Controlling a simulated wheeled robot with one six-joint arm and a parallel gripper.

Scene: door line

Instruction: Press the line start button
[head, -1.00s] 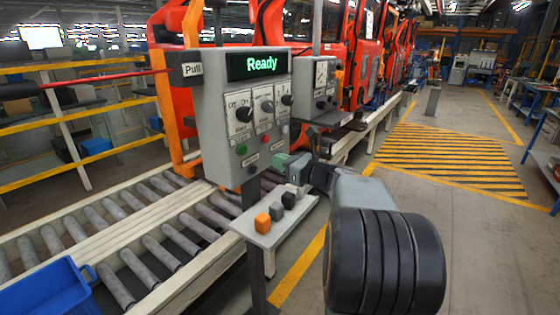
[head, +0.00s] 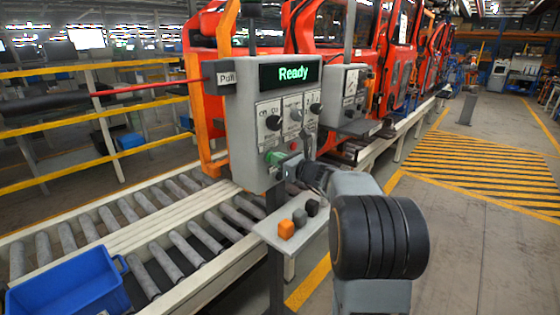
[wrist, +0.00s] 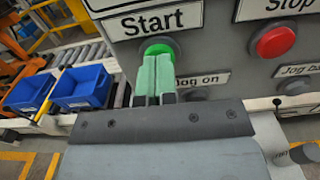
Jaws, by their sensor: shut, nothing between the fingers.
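The control panel (head: 262,105) is a grey box on a post, with a screen that reads "Ready". The green button (wrist: 158,46) sits under the "Start" label in the wrist view. My gripper (wrist: 155,62) is shut and empty, its two green fingertips just in front of the green button and hiding its lower part. I cannot tell whether they touch it. In the head view my gripper (head: 275,158) is at the lower part of the panel, and the green button is hidden there.
A red button (wrist: 275,42) under "Stop" is to the right, with dark jog buttons below. A small shelf (head: 315,238) below the panel holds an orange block (head: 286,229) and dark blocks. A blue bin (head: 70,285) stands at the roller conveyor.

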